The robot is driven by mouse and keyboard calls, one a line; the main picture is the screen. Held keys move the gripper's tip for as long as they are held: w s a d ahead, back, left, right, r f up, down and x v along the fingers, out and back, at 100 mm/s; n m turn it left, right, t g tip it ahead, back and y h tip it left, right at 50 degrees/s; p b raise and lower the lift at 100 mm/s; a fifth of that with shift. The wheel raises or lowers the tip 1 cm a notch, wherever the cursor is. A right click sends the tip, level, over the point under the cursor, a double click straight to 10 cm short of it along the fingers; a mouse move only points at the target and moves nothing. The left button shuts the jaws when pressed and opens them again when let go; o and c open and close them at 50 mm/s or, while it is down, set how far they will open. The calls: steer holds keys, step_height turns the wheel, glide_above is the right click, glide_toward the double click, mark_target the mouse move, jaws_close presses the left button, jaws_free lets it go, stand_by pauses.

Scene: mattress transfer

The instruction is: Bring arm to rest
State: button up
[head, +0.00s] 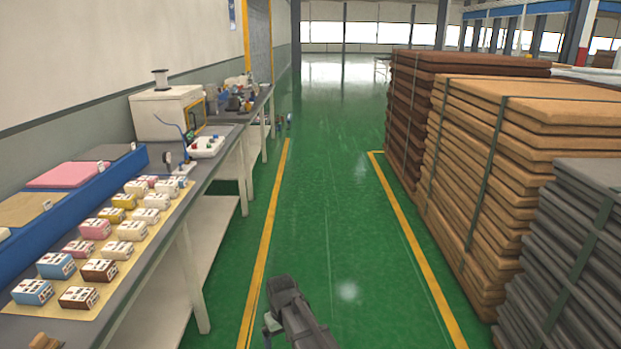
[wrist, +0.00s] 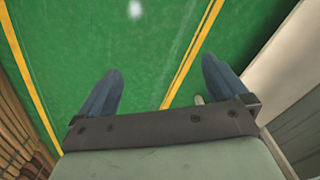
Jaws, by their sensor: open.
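My gripper (wrist: 162,68) shows in the wrist view with its two dark blue-grey fingers spread apart. Nothing sits between them. They point over the green floor (wrist: 150,40), with yellow lines passing behind them. In the head view, a dark grey part of my arm stands at the bottom centre, over the aisle between the bench and the stacks. The fingers cannot be made out clearly there.
A long workbench (head: 228,130) on the left holds small coloured foam blocks (head: 132,230), a blue tray and a white machine (head: 167,113). Strapped stacks, brown (head: 403,125), tan (head: 470,170) and grey (head: 590,240), stand on the right. The green aisle (head: 330,190) is clear ahead.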

steer(key=s+d+f+m, duration=0.2)
steer(key=s+d+f, duration=0.1)
steer(key=d, duration=0.5)
steer(key=s+d+f+m, duration=0.2)
steer(key=s+d, duration=0.1)
steer(key=d, duration=0.6)
steer(key=s+d+f+m, duration=0.2)
steer(key=s+d+f, duration=0.15)
steer(key=d, duration=0.45)
steer(key=s+f+g, duration=0.3)
steer(key=s+f, duration=0.7)
steer(key=s, duration=0.4)
steer(key=s+f+g, duration=0.3)
steer(key=s+f, duration=0.7)
steer(key=s, duration=0.5)
steer(key=shift+s+g, duration=0.25)
steer(key=shift+g, duration=0.15)
